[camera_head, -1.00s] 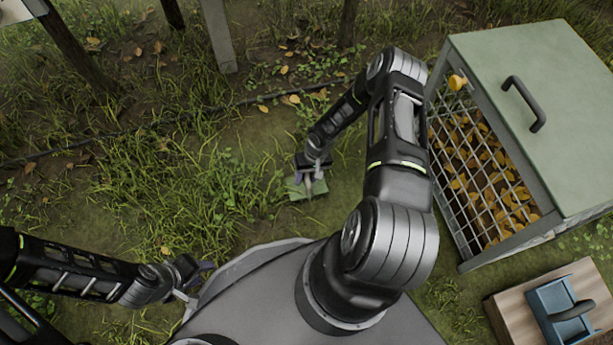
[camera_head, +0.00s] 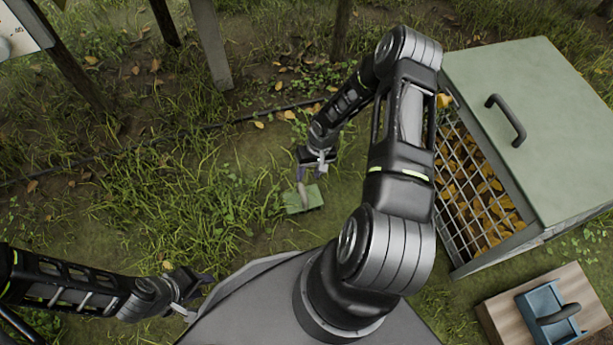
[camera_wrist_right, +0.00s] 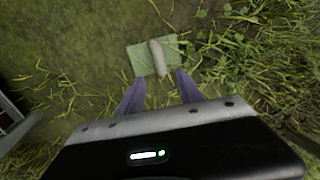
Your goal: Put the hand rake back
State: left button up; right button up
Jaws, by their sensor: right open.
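A small green square pad (camera_head: 311,198) lies on the ground in the middle of the head view. A pale, rounded handle-like piece (camera_wrist_right: 158,58) lies across it in the right wrist view. It may be the hand rake's handle; I cannot make out any tines. My right gripper (camera_head: 311,167) is just beyond the pad in the head view. Its two fingers (camera_wrist_right: 158,92) are apart and empty in the wrist view, with the pale piece ahead of their tips. My left gripper (camera_head: 197,291) is at lower left, away from the pad; its jaw opening is unclear.
A green-topped bin (camera_head: 550,90) with a mesh front and yellow leaves inside stands at right. A wooden board (camera_head: 505,322) bears a blue tool (camera_head: 545,310) with a dark handle at lower right. Posts (camera_head: 212,45) stand at the back. Grass surrounds the pad.

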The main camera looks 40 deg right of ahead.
jog(key=shift+r, duration=0.1)
dwell(0.7)
jog(key=s+a+r+n+y, duration=0.1)
jog(key=a+r+y, duration=0.15)
jog(key=a, duration=1.15)
jog(key=s+a+r, duration=0.2)
jog(key=s+a, duration=0.4)
jog(key=s+a+r, duration=0.3)
jog(key=s+a, duration=0.3)
jog(key=shift+r+n+h, duration=0.25)
jog(key=shift+n+h, duration=0.1)
jog(key=shift+n, duration=0.05)
jog(key=shift+s, duration=0.1)
